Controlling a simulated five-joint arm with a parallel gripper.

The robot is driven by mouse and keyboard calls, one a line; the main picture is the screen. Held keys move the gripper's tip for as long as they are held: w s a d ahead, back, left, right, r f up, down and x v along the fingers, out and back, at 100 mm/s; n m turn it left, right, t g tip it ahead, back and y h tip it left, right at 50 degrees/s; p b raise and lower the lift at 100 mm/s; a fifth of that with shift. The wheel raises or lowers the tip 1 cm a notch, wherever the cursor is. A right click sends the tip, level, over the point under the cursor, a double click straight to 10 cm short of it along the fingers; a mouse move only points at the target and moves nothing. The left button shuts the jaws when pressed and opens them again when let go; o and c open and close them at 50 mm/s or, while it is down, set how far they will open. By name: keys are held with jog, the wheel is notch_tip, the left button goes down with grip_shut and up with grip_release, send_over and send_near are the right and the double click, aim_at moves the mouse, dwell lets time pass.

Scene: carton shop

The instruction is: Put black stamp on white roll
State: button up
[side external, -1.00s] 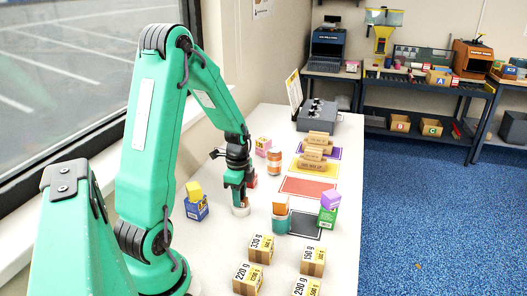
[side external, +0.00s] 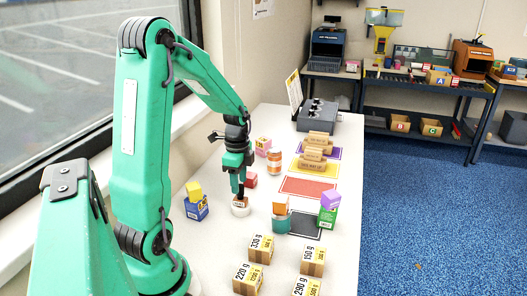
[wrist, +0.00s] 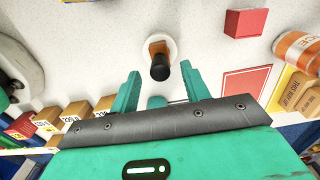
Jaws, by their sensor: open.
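The white roll (side external: 240,211) stands on the table below my gripper, and its pale rim also shows in the wrist view (wrist: 173,46). The black stamp (wrist: 161,70), with a black knob handle and a brown wooden base, sits on top of the white roll, roughly centred. My gripper (side external: 239,190) is open just above the roll, its fingers pointing down. In the wrist view the two teal fingers are apart, one on each side of the stamp's handle, with gaps visible.
A red block (side external: 251,181) lies just behind. An orange-and-white can (side external: 274,161) stands farther back. A yellow block on a blue box (side external: 196,207) is to the left; an orange cube on a teal can (side external: 281,224) is to the right. Weight boxes (side external: 261,247) stand in front.

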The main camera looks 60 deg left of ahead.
aim_at(241, 187)
notch_tip(241, 187, up, 7)
jog(key=shift+f, duration=0.1)
dwell(0.7)
jog(key=shift+d+r, duration=0.3)
jog(key=shift+d, duration=0.15)
jog(key=s+d+r+n+t, duration=0.2)
jog(key=s+d+r+n, duration=0.1)
jog(key=d, duration=0.7)
jog(key=s+d+r+n+t, duration=0.2)
jog(key=d+r+n, duration=0.3)
jog(key=d, duration=0.5)
jog(key=shift+s+d+n+t, duration=0.25)
jog(key=shift+s+n+t, duration=0.2)
jog(key=shift+t, duration=0.35)
jog(key=shift+o, duration=0.2)
jog(key=shift+r, duration=0.1)
